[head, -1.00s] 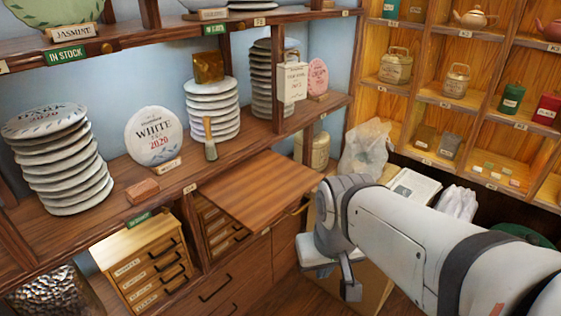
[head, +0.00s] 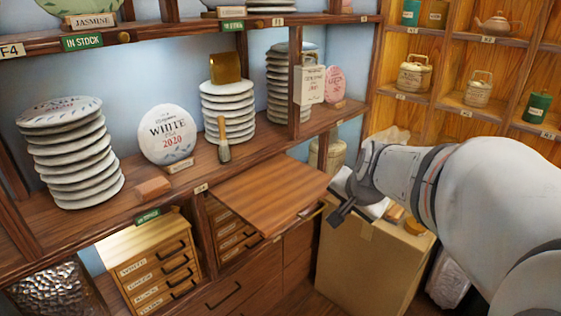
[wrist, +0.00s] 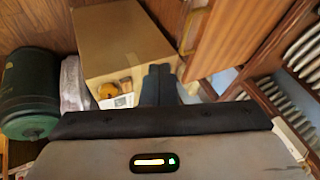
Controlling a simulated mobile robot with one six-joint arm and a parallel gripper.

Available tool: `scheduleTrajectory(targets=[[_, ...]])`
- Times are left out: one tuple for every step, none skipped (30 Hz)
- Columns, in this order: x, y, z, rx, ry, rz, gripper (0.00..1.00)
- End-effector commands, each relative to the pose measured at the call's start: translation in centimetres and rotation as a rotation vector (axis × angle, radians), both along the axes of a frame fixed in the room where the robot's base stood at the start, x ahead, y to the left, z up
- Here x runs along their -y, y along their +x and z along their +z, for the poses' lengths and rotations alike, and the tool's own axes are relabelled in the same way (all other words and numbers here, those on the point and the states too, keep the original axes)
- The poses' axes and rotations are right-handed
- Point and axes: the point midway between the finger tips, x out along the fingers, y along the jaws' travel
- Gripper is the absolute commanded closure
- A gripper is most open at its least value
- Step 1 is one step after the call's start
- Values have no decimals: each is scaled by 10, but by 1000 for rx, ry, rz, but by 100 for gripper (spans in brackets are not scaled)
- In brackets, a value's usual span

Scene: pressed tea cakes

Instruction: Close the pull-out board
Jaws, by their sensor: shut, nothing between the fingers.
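The pull-out board (head: 268,194) is a flat reddish-brown wooden panel. It sticks out from the shelf unit above the drawers in the head view. In the wrist view the board (wrist: 235,38) slants across the upper right. A pale brass-coloured handle (head: 311,213) shows at its front edge. My gripper (head: 336,222) is just right of the board's front corner, with its dark fingers pointing down and left. The fingers (wrist: 158,72) are together and empty in the wrist view. I cannot tell whether they touch the board.
A cardboard box (head: 365,262) stands below and right of the gripper. Stacked tea cakes (head: 72,160) and a brush (head: 223,140) sit on the shelf behind the board. A small drawer chest (head: 150,250) is at left. The board's top is clear.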

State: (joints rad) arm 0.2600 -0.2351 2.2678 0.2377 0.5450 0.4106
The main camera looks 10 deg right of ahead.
Motion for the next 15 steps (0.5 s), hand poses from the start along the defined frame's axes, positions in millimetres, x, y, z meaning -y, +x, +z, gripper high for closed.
scheduleTrajectory(targets=[[0, 5, -10, -6, 0, 1, 100], [0, 8, -15, -7, 0, 3, 100], [0, 12, -22, -7, 0, 3, 100], [0, 16, -28, -8, -1, 4, 100], [0, 19, -34, -8, -1, 4, 100], [0, 24, -40, -9, 1, 4, 100], [0, 27, -46, -8, 0, 3, 100], [0, 30, -51, -8, -1, 4, 100], [1, 35, -58, -9, -1, 5, 100], [1, 38, -63, -9, -1, 5, 100], [1, 41, -67, -7, -1, 4, 100], [1, 45, -73, -8, -1, 4, 100], [-2, 50, -71, -6, -2, 7, 100], [-6, 54, -70, -6, -4, 8, 100], [-10, 58, -71, -5, -4, 10, 100]])
